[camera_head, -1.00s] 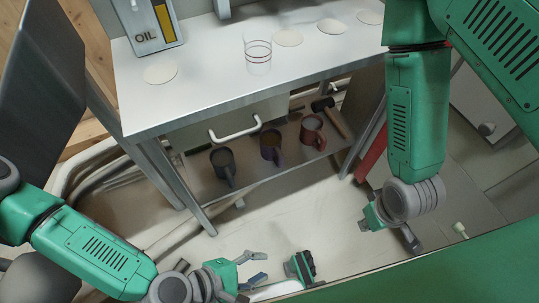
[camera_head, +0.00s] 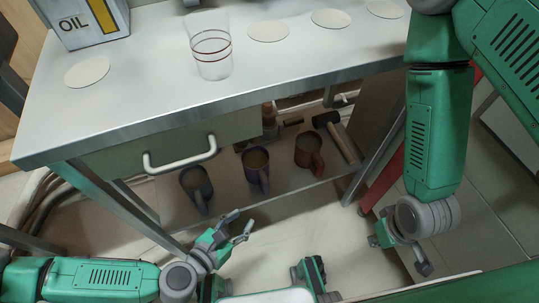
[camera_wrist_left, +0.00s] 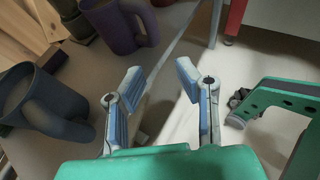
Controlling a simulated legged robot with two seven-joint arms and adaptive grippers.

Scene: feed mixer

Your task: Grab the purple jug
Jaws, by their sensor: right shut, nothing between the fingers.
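The purple jug (camera_head: 256,166) stands upright on the lower shelf under the table, between a dark grey-blue jug (camera_head: 196,186) and a red jug (camera_head: 308,153). My left gripper (camera_head: 239,224) is open and empty, in front of and below the shelf, apart from the jugs. In the left wrist view, its spread fingers (camera_wrist_left: 160,70) have nothing between them. The purple jug (camera_wrist_left: 118,24) shows there at the top left, cut by the frame edge, and the grey-blue jug (camera_wrist_left: 45,108) at the left. My right gripper (camera_head: 423,265) is shut and empty at the lower right.
The table (camera_head: 150,105) overhangs the shelf and has a drawer with a white handle (camera_head: 180,157). A hammer (camera_head: 340,138) lies right of the red jug. A glass (camera_head: 210,50), an oil can (camera_head: 85,20) and several pale discs are on top. A table leg stands left of the jugs.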

